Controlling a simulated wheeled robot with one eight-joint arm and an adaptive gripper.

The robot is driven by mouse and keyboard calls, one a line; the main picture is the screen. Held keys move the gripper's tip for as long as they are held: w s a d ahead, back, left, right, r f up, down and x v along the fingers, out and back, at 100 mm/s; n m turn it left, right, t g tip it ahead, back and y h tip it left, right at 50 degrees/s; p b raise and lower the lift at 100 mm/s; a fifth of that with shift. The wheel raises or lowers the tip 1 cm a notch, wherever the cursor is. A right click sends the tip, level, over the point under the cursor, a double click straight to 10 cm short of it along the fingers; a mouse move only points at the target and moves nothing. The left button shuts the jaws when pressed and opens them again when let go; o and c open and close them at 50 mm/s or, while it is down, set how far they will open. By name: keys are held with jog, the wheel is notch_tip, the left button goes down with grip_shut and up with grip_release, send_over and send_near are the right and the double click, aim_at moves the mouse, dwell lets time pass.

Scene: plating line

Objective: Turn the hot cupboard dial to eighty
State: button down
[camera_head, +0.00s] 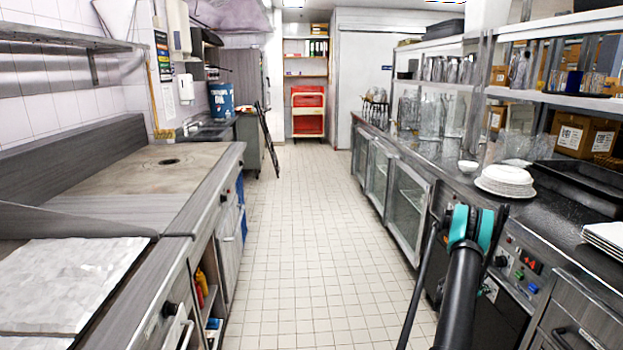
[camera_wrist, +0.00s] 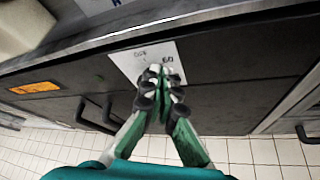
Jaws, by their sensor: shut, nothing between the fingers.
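In the wrist view my gripper (camera_wrist: 162,72) is shut, with its fingertips together over a white scale plate (camera_wrist: 128,64) on the dark cupboard front (camera_wrist: 225,100). Printed figures show on the plate, one reading like 60 beside the fingertips; the others are too blurred to read. The dial is mostly or wholly hidden behind the fingertips, so its setting cannot be told, nor whether the fingers touch it. In the head view my arm reaches to the right-hand counter front, and the arm hides the gripper there.
In the head view a control panel (camera_head: 522,268) with a red display and buttons is right of my arm. A plate stack (camera_head: 505,178) and dark trays (camera_head: 583,182) stand on the counter. The tiled aisle (camera_head: 312,230) is clear. In the wrist view, dark handles (camera_wrist: 95,113) stick out lower left.

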jog(key=shift+s+r, duration=0.2)
jog(key=shift+r, duration=0.05)
jog(key=a, duration=0.6)
jog(key=shift+s, duration=0.25)
jog(key=shift+w+d+r, duration=0.15)
jog(key=shift+w+d, duration=0.15)
jog(key=shift+d, duration=0.7)
jog(key=shift+w+d+r, duration=0.1)
jog(key=shift+w+d, duration=0.25)
jog(key=shift+d, duration=0.65)
jog(key=shift+w+d+r, duration=0.15)
jog(key=shift+w+d, duration=0.15)
jog(key=shift+d, duration=0.7)
jog(key=shift+w+f, duration=0.1)
jog(key=shift+f, duration=0.25)
